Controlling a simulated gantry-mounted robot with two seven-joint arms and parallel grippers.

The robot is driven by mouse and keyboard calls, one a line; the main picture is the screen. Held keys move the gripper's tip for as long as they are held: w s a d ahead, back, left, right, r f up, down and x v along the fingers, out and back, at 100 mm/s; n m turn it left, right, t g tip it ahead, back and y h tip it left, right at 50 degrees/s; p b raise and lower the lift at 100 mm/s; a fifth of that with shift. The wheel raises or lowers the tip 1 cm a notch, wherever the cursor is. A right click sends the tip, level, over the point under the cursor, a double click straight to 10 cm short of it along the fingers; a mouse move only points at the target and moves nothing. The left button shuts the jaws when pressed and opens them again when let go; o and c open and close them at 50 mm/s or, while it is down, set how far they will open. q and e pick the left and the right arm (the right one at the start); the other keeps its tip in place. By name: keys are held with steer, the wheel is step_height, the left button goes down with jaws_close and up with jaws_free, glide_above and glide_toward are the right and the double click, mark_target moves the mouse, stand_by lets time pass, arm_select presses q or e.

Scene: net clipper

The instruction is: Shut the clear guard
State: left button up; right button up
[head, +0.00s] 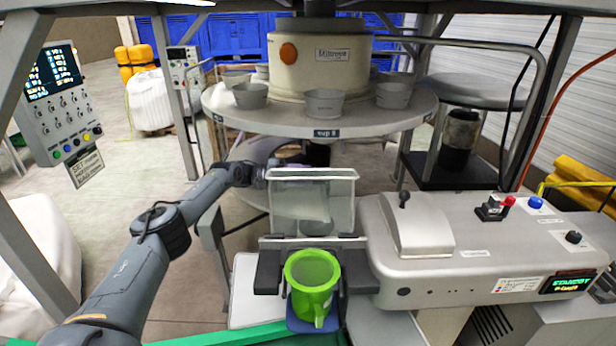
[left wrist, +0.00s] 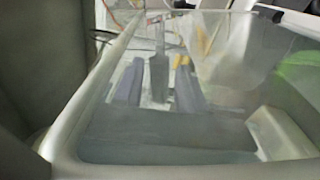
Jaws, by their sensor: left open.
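The clear guard (head: 312,204) stands raised, about upright, behind the black clamp jaws (head: 268,272) in the head view. Its see-through panel and pale rim (left wrist: 95,85) fill much of the left wrist view. My left arm comes in from the left, and my left gripper (head: 266,174) is at the guard's upper left edge, partly hidden behind it. The gripper is open; I cannot tell whether it touches the guard. A green cup-like net (head: 312,275) sits between the jaws, in front of the guard. My right gripper is not in view.
A grey machine housing (head: 480,245) with buttons and a green display stands right of the guard. A round table (head: 350,122) with several grey cups is behind it. A control panel (head: 57,100) hangs at left. A green bar (head: 225,335) crosses the near edge.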

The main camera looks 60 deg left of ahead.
arm_select(q)
steer(key=shift+x, duration=0.95)
steer(key=shift+c, duration=0.4)
jaws_close()
